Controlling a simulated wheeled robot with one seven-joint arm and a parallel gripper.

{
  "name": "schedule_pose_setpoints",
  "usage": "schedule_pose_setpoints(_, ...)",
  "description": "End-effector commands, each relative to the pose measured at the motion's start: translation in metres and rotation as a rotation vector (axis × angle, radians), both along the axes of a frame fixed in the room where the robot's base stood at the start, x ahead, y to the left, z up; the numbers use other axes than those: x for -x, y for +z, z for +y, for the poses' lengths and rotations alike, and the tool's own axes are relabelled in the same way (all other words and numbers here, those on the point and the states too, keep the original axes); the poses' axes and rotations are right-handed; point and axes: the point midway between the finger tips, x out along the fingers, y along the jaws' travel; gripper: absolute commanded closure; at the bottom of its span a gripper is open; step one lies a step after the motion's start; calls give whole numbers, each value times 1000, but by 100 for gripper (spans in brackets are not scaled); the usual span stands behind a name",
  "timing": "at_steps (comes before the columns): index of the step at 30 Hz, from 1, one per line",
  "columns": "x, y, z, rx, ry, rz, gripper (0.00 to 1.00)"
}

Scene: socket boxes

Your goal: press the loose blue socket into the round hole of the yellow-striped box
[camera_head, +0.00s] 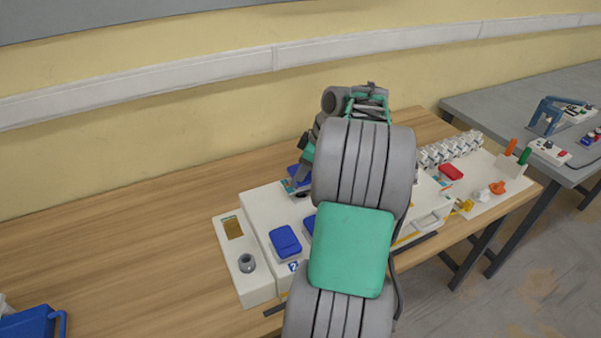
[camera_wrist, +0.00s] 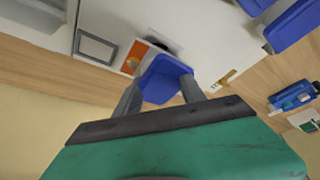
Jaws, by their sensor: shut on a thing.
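The loose blue socket (camera_wrist: 163,78) is between the fingers of my gripper (camera_wrist: 160,92), which is shut on it. In the head view the blue socket (camera_head: 297,172) is at the far edge of the white box top (camera_head: 262,207), partly covered by my gripper (camera_head: 301,178). A dark round hole (camera_wrist: 160,44) shows in the wrist view just beyond the socket, partly hidden by it. Whether the socket touches the box I cannot tell. Yellow striping on the box's front edge is only partly visible, as my arm covers much of the box.
Other blue sockets (camera_head: 285,241) sit on the box top, also in the wrist view (camera_wrist: 292,24). A narrow white box with a grey knob (camera_head: 246,263) stands at the left. A blue bin (camera_head: 28,324) is at the lower left. The wooden table (camera_head: 120,235) is clear at left.

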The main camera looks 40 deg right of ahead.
Motion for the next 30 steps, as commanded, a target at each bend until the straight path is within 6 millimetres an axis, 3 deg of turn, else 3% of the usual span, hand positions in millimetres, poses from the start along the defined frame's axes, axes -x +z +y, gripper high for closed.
schedule_pose_setpoints(16, 0, -18, 0, 1, 1, -1, 95)
schedule_pose_setpoints(30, 0, -23, 0, 1, 1, -1, 95)
